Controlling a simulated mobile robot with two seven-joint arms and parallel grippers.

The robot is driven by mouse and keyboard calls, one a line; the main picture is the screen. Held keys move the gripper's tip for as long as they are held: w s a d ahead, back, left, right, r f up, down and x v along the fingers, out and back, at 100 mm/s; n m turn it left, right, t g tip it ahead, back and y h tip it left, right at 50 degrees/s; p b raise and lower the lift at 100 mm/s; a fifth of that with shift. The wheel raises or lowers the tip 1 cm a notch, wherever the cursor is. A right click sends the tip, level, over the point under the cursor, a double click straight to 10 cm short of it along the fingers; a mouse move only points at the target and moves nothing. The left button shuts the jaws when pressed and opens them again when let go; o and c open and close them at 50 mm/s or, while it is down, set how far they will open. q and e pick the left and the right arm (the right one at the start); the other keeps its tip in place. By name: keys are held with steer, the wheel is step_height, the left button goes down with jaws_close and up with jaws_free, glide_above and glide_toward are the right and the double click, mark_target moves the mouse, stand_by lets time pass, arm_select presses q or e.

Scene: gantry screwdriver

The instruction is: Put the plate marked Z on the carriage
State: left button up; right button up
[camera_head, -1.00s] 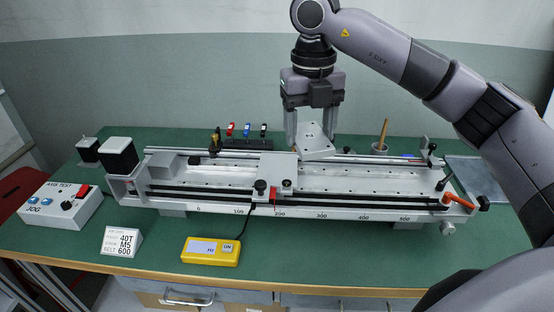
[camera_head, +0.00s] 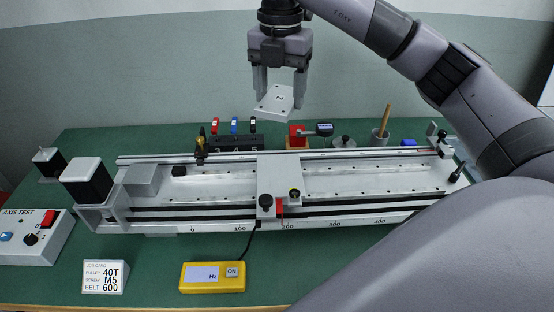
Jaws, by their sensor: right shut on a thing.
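My right gripper (camera_head: 279,82) is shut on a light metal plate (camera_head: 273,105) with a small Z mark and some holes. It holds the plate in the air, tilted toward the camera, above the back of the gantry. The carriage (camera_head: 279,172) is the pale plate across the gantry rails, left of the middle of the travel, near the 200 mark. Its top is bare, with a dark knob and a red part at its front edge. The held plate appears above and apart from it. My left gripper is not in view.
The gantry bed (camera_head: 350,178) has a motor (camera_head: 86,181) at its left end. Behind it stand a screwdriver rack (camera_head: 235,143), a red block (camera_head: 297,136) and a cup (camera_head: 379,138). In front are a yellow meter (camera_head: 213,277) and a job card (camera_head: 105,277). My right arm covers the right front.

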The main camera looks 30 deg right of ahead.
mark_target(280, 98)
step_height(280, 98, down, 11)
steer(key=shift+r+b, duration=0.15)
steer(key=shift+b, duration=0.7)
steer(key=shift+f, duration=2.65)
steer(key=shift+f, duration=0.15)
steer(key=o, duration=1.2)
steer(key=shift+o, duration=0.2)
steer(key=shift+r, duration=0.2)
steer(key=shift+r+p, duration=0.45)
steer(key=shift+r, duration=5.5)
